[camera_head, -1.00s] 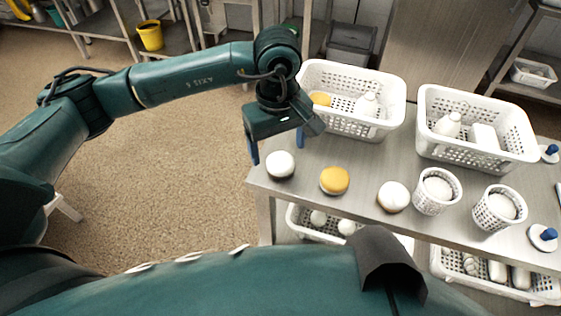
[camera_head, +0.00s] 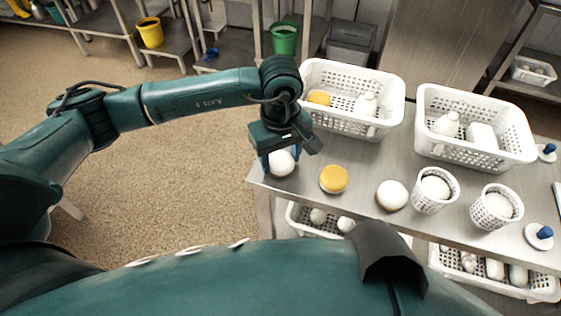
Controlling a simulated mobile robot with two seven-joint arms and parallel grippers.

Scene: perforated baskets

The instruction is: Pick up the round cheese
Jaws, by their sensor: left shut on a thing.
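A white-topped round cheese (camera_head: 281,163) stands at the left end of the steel table. My left gripper (camera_head: 280,160) is down around it from above, shut on it, with a blue finger showing at its left side. The gripper body hides part of the cheese's top. An orange-topped round piece (camera_head: 333,179) and another white-topped round piece (camera_head: 391,195) stand in a row to the right on the table. My right gripper is not in view.
Two white perforated baskets (camera_head: 326,66) (camera_head: 427,97) stand at the table's back, holding a few items. Two small perforated cups (camera_head: 434,205) (camera_head: 492,212) stand at the front right, near blue-knobbed white pieces (camera_head: 538,237). More baskets sit on the shelf below.

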